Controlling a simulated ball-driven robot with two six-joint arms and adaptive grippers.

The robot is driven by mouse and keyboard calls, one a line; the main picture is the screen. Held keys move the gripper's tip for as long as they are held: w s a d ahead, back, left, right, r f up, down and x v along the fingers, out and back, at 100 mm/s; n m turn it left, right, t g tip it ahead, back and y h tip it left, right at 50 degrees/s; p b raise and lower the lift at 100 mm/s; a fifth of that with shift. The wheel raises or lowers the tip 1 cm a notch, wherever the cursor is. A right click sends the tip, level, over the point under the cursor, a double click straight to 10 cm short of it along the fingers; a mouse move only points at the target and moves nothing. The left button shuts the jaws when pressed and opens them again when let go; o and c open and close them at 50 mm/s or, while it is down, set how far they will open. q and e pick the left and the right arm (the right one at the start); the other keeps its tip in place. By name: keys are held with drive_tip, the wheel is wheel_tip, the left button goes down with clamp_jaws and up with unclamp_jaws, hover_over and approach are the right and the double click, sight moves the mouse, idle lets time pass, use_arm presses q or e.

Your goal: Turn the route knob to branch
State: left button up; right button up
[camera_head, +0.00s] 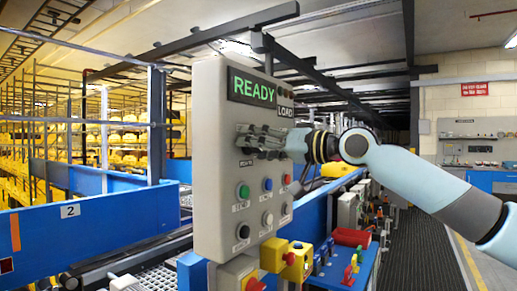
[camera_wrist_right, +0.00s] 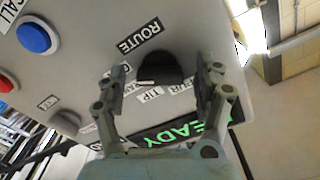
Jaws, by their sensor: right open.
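The route knob (camera_wrist_right: 160,70) is dark and rounded on the grey control panel, beside the white-on-black ROUTE label (camera_wrist_right: 140,36) in the right wrist view. Small white labels lie around it, partly covered; which one the knob points to cannot be told. My right gripper (camera_head: 243,138) is at the panel's upper part in the head view and hides the knob there. In the wrist view its two fingers stand open on either side of the knob, with visible gaps. The control panel (camera_head: 211,190) shows green READY (camera_head: 251,89) on its display. My left gripper is not in view.
Several coloured push buttons, including a green one (camera_head: 243,191), sit below the gripper on the panel. A second knob (camera_wrist_right: 65,118) is nearby in the wrist view. Yellow switch boxes (camera_head: 299,261) stand below the panel. Blue conveyor sides (camera_head: 110,221) run at left.

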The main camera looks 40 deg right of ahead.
drive_tip(key=shift+c, duration=0.2)
drive_tip(key=c, duration=1.1)
drive_tip(key=shift+n+b, duration=2.65)
drive_tip(key=shift+n, duration=1.15)
drive_tip(key=o, duration=1.1)
drive_tip(key=shift+o, duration=0.2)
